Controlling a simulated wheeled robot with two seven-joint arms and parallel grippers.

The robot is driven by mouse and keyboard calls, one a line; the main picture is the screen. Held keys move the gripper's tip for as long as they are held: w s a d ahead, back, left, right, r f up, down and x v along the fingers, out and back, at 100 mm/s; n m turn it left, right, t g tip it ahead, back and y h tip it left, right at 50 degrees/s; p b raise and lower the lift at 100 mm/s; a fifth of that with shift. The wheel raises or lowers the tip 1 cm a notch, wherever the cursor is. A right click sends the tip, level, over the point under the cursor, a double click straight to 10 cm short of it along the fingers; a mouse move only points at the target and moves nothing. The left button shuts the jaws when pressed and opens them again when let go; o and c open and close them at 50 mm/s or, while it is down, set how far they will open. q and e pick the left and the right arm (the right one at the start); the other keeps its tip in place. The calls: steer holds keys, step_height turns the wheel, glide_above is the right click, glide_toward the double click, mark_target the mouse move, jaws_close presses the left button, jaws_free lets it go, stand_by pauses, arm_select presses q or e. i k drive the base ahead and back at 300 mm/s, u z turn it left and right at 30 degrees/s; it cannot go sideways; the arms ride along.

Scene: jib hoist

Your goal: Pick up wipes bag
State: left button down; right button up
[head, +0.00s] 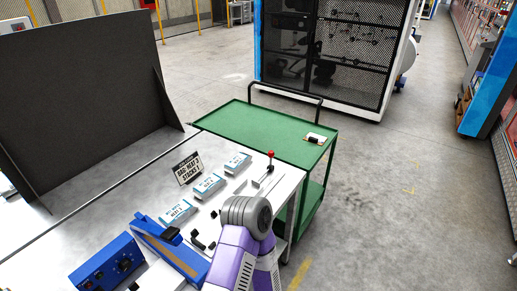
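Three flat white-and-blue packs lie in a slanting row on the light metal table: a far pack (237,162), a middle pack (208,186) and a near pack (178,212). Their print is too small to read surely, and I cannot tell which, if any, is the wipes bag. A purple arm of mine with a grey joint (245,215) rises from the bottom edge and covers part of the table's near right side. I see no gripper clearly in this view.
A small sign (188,168) stands behind the packs. A red-knobbed lever (270,154) is at the table's right. Blue equipment (98,270) fills the near left. Floor at right is clear.

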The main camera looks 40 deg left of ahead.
mark_target(234, 166)
steer(key=i, duration=2.75)
steer(key=u, duration=2.6)
